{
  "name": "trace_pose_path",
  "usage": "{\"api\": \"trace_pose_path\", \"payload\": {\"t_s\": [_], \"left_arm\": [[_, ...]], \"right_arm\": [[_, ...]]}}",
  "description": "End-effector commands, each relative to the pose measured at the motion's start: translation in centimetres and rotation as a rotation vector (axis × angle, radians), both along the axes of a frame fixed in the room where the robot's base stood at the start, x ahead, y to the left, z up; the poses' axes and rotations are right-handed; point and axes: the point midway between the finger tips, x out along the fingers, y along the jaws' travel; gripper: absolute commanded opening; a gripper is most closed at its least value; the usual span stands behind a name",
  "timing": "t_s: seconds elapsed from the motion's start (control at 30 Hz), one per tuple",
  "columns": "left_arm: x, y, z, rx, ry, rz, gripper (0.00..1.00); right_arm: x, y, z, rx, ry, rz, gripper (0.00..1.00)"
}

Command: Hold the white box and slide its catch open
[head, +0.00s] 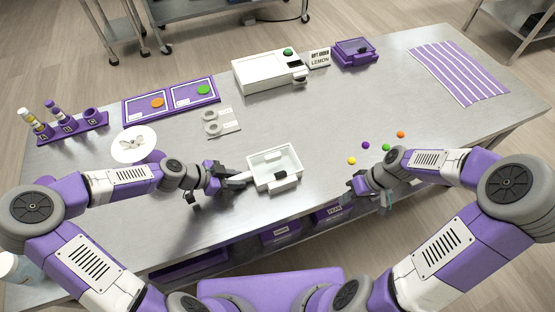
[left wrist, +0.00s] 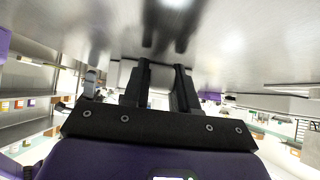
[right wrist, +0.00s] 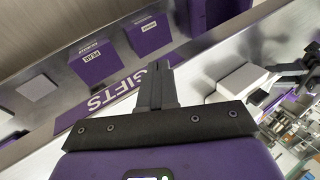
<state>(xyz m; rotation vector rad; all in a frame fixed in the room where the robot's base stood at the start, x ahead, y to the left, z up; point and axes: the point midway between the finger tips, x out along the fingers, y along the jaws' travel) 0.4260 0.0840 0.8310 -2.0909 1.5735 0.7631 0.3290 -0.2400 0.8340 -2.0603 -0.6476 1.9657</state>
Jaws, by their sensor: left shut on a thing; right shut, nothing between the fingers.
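The white box (head: 262,163) is an open-topped tray standing near the front edge of the steel table in the head view. A dark catch (head: 280,180) sits on its front side. My left gripper (head: 243,178) is shut on the box's left side; in the left wrist view its two fingers (left wrist: 161,75) stand apart with something pale between them. My right gripper (head: 353,184) is shut and empty, to the right of the box and apart from it. In the right wrist view its fingers (right wrist: 157,85) are together, and the white box (right wrist: 238,78) shows to their right.
Several coloured gummies (head: 366,145) lie near my right arm. A white machine (head: 262,74) with a green button, a purple box (head: 354,52) and a purple tray (head: 182,93) stand at the back. Purple bins (head: 281,234) are below the front edge. The table's middle is clear.

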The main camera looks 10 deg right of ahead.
Motion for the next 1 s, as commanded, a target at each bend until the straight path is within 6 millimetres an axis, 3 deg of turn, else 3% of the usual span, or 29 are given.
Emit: {"api": "trace_pose_path", "payload": {"t_s": [0.1,0.27,0.6,0.8,1.0], "left_arm": [[0.0,0.0,0.0,0.0,0.001,-0.001,0.0],[0.0,0.0,0.0,0.0,0.001,-0.001,0.0],[0.0,0.0,0.0,0.0,0.0,0.0,0.0],[0.0,0.0,0.0,0.0,0.0,0.0,0.0],[0.0,0.0,0.0,0.0,0.0,0.001,0.0]], "right_arm": [[2.7,0.0,1.8,-0.009,0.015,0.067,0.0],[6.1,1.9,3.3,-0.02,0.087,0.122,0.0],[12.3,8.6,7.6,-0.173,0.256,0.213,0.0],[14.4,13.8,10.8,-0.333,0.32,0.232,0.0],[14.8,18.2,13.9,-0.477,0.342,0.221,0.0]]}}
